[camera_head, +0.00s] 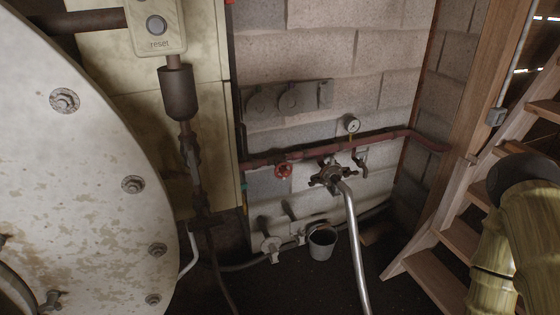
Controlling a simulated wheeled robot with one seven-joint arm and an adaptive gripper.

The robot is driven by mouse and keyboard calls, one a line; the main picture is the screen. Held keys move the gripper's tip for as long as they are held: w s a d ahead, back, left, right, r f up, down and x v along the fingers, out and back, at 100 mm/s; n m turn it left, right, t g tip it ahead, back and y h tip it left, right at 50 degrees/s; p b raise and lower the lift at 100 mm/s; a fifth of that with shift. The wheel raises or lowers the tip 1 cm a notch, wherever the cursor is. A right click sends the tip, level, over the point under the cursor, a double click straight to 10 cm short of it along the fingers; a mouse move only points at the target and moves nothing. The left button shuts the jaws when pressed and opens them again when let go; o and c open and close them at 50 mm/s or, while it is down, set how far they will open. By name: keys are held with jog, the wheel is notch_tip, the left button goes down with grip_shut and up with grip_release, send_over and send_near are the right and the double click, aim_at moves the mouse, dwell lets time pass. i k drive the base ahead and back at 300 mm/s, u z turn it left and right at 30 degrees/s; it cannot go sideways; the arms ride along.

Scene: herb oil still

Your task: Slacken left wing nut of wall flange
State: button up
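The wall flange (330,176) is a dark, round metal fitting low on the block wall. Several lug-like parts stick out around its rim. A part on its left side (315,180) looks like the left wing nut, but it is too small and dark to tell how tight it sits. A shiny silver pipe (353,235) runs from the flange down and toward me, and covers part of its lower right. My gripper is not in view.
A red pipe with a red valve wheel (283,170) and a pressure gauge (352,124) runs along the wall above the flange. A bucket (322,241) stands below. A large pale round vessel (75,170) fills the left; wooden stairs (440,262) stand at right.

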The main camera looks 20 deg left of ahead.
aim_at(317, 183)
jog(key=u, duration=0.2)
jog(key=i, duration=0.55)
jog(key=u, duration=0.2)
jog(key=k, duration=1.15)
jog(key=z, duration=0.75)
jog(key=i, duration=1.55)
jog(key=u, duration=0.8)
jog(key=i, duration=0.35)
jog(key=u, duration=0.3)
